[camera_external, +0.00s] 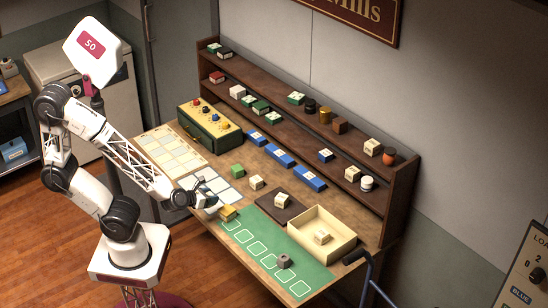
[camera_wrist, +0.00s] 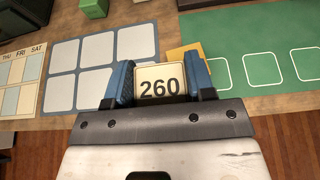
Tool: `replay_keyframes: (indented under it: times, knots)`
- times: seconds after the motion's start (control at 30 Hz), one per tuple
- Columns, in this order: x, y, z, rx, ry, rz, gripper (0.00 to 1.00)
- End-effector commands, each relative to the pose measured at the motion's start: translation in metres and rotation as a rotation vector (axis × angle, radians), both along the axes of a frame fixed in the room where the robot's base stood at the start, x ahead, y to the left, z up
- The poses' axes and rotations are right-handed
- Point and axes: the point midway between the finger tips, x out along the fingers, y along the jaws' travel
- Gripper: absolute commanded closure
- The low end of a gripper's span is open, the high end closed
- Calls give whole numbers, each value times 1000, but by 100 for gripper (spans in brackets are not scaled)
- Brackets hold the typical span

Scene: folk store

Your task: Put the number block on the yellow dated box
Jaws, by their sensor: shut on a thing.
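A cream number block marked 260 (camera_wrist: 160,86) sits between the two blue fingers of my gripper (camera_wrist: 160,74), which is shut on it. In the external view my gripper (camera_external: 207,201) is low over the near edge of the table, by the pale card grid. A small yellow box (camera_external: 229,213) lies on the table just right of my gripper, at the left end of the green mat. Part of it shows behind the right finger in the wrist view (camera_wrist: 178,52). I cannot read any date on it, and its far side is hidden.
The green mat (camera_external: 262,232) with white outlines lies to the right, with a grey block (camera_external: 284,262) on it. A cream tray (camera_external: 345,242) holds a block. A green block (camera_external: 237,170) and a cream block (camera_external: 256,182) stand behind. A brown shelf (camera_external: 340,142) lines the back.

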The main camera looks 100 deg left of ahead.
Motion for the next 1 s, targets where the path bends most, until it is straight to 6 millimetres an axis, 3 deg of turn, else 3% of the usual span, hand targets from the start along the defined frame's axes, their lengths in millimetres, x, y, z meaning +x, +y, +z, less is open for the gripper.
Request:
replay_keyframes:
  times: [0.2, 0.4, 1.0]
  knots:
    - [39, 12, -4, -1, 2, 1, 74]
    - [62, 19, -6, -1, 0, 1, 74]
    - [68, 21, -14, -1, 1, 0, 74]
